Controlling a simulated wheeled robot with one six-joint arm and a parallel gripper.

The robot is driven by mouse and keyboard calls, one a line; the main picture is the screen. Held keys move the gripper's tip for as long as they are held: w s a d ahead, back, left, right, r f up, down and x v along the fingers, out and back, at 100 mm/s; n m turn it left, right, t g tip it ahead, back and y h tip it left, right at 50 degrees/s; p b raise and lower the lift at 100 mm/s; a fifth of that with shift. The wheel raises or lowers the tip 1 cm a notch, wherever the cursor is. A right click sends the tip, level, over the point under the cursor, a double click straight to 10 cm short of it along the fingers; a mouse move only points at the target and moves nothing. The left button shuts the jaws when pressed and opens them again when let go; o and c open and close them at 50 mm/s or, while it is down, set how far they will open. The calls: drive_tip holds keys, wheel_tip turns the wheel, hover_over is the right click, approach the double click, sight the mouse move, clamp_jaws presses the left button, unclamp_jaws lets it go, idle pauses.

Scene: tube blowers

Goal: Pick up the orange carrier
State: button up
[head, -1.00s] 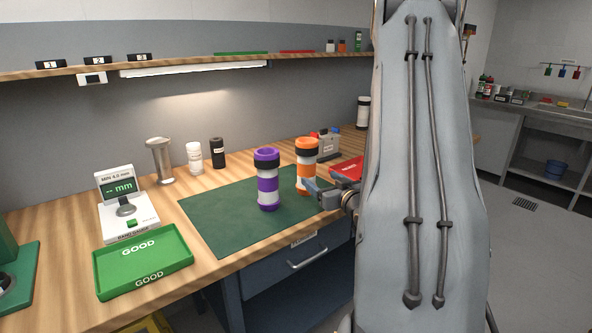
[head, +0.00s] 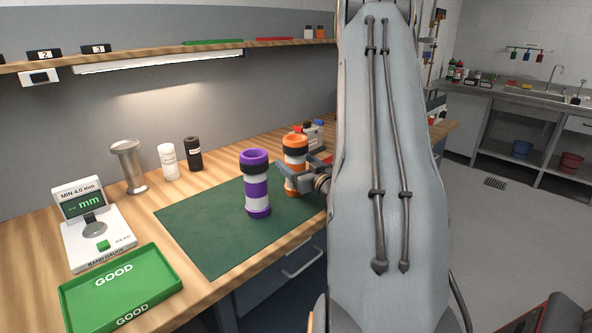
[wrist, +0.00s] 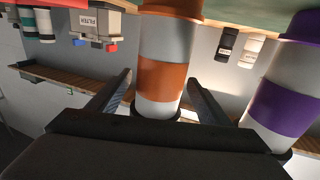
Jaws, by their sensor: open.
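The orange carrier (head: 296,145) is an upright tube with orange and white bands and a dark collar, standing on the green mat (head: 215,235). In the wrist view, which looks upside down, the orange carrier (wrist: 163,78) stands between the two open fingers of my gripper (wrist: 160,84), with a visible gap on each side. No grip on it shows.
A purple carrier (head: 257,188) stands upright close left of the orange one. Behind are a white bottle (head: 168,162), a black bottle (head: 194,154) and a metal cylinder (head: 129,167). A gauge (head: 93,225) and green GOOD tray (head: 121,287) are at left. The mat's left part is clear.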

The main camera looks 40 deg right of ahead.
drive_tip(key=shift+w+d+p, duration=0.25)
drive_tip(key=shift+w+p, duration=0.15)
drive_tip(key=shift+w, duration=0.75)
drive_tip(key=shift+w+d+p, duration=0.2)
drive_tip(key=shift+w+p, duration=0.2)
drive_tip(key=shift+w, duration=0.7)
drive_tip(key=shift+r, duration=0.1)
drive_tip(key=c, duration=1.3)
drive_tip(key=shift+o, duration=0.2)
